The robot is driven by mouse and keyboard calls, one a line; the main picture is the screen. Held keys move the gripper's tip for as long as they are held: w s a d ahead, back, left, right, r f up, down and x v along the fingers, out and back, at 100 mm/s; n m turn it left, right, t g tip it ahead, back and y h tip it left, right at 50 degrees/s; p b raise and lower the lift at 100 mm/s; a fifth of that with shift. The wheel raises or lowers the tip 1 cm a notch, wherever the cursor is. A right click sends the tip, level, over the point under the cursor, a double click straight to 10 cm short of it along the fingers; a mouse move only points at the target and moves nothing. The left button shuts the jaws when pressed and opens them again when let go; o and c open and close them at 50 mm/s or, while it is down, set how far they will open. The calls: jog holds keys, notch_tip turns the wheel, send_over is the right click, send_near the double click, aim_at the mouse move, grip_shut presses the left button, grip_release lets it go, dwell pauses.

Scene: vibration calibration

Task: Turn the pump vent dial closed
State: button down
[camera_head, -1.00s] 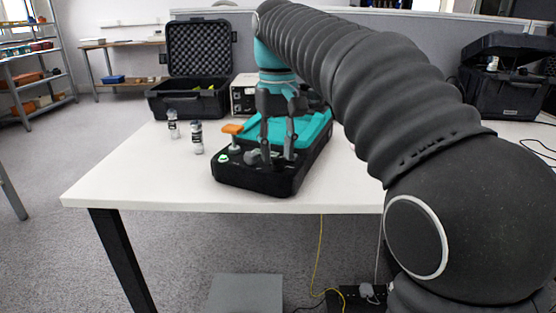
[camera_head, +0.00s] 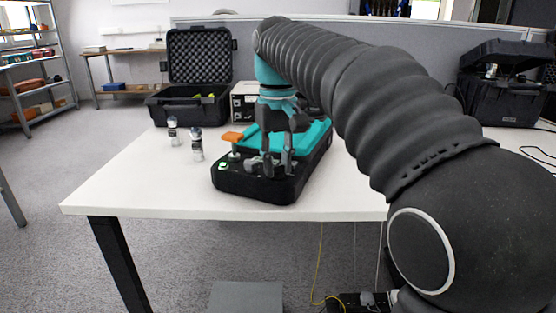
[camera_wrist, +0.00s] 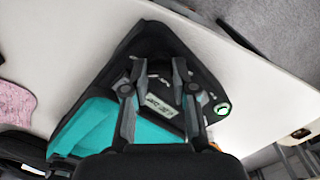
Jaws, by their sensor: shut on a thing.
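The pump unit (camera_head: 240,187) is a black case with a teal top (camera_head: 312,138), standing on the white table. Its front panel carries a lit green button (camera_head: 223,166), a small display (camera_wrist: 158,104) and a grey knob (camera_head: 250,161). My gripper (camera_head: 278,169) points down at this panel, right of the knob. In the wrist view, my gripper (camera_wrist: 158,68) has its two fingers on either side of a dark, dial-like part at the panel's edge. The fingers are shut on it with a gap between them. Its marking and turn angle cannot be made out.
An orange handle (camera_head: 232,137) stands up at the unit's left. An open black case (camera_head: 190,107) and a light instrument box (camera_head: 244,103) are behind. The table's front left is clear.

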jog(key=n+p, duration=0.3)
jog(key=shift+r, duration=0.2)
jog(key=n+p, duration=0.3)
jog(key=n, duration=0.2)
jog(key=shift+s+a+f, duration=0.1)
jog(key=n, duration=0.4)
jog(key=shift+f, duration=0.15)
jog(key=n, duration=0.5)
jog(key=shift+s, duration=0.1)
jog(key=shift+n, duration=0.4)
jog(key=c, duration=1.2)
grip_release()
